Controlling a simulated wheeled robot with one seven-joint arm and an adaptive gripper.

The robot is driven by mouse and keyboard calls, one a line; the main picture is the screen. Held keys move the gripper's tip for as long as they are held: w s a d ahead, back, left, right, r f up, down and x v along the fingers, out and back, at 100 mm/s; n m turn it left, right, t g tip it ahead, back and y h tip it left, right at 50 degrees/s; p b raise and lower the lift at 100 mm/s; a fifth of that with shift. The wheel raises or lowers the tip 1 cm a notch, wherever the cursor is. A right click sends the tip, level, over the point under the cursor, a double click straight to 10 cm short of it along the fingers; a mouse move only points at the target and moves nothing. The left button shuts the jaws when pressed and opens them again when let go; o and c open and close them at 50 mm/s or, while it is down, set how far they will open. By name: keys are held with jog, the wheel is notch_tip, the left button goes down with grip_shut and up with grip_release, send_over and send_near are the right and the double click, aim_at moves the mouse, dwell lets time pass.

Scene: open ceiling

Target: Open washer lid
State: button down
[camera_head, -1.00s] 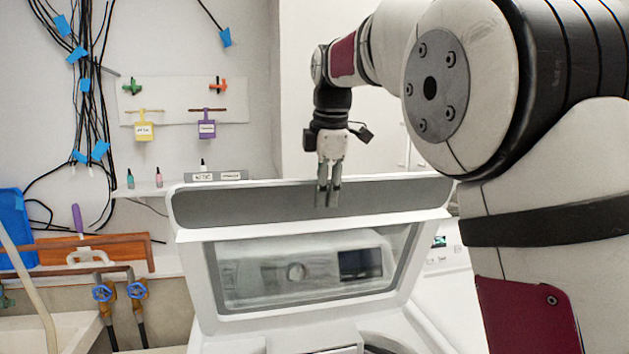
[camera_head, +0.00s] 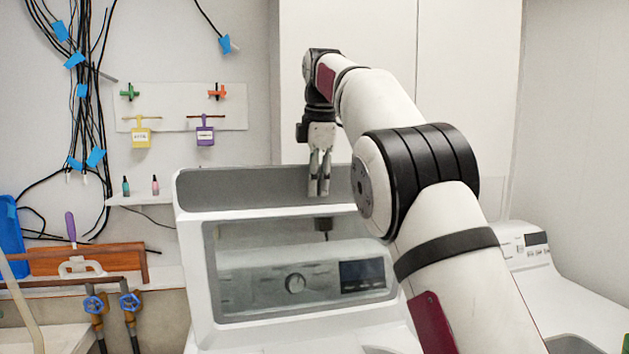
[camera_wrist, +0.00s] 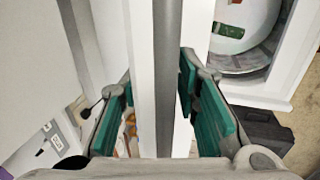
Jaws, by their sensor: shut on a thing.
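The washer lid (camera_head: 203,270) is white with a large clear window and stands raised, close to upright, in the head view. Its grey upper band (camera_head: 245,187) runs along the top. My gripper (camera_head: 319,190) points down at this top edge, right of its middle. In the wrist view the green finger pads (camera_wrist: 155,105) lie on either side of the lid's white and grey edge (camera_wrist: 168,60). My gripper is shut on the lid. The washer's control panel, with a knob (camera_head: 295,283) and dark display, shows through the window. My arm hides the lid's right side.
A second white appliance (camera_head: 575,305) stands at the right. On the left wall are a small shelf (camera_head: 140,199), hanging yellow (camera_head: 142,138) and purple (camera_head: 205,134) tags, cables, and blue-handled valves (camera_head: 93,304). White cabinet doors (camera_head: 460,90) are behind.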

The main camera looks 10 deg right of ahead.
jog(key=shift+w+r, duration=0.1)
jog(key=shift+w, duration=0.25)
jog(key=shift+a+r, duration=0.1)
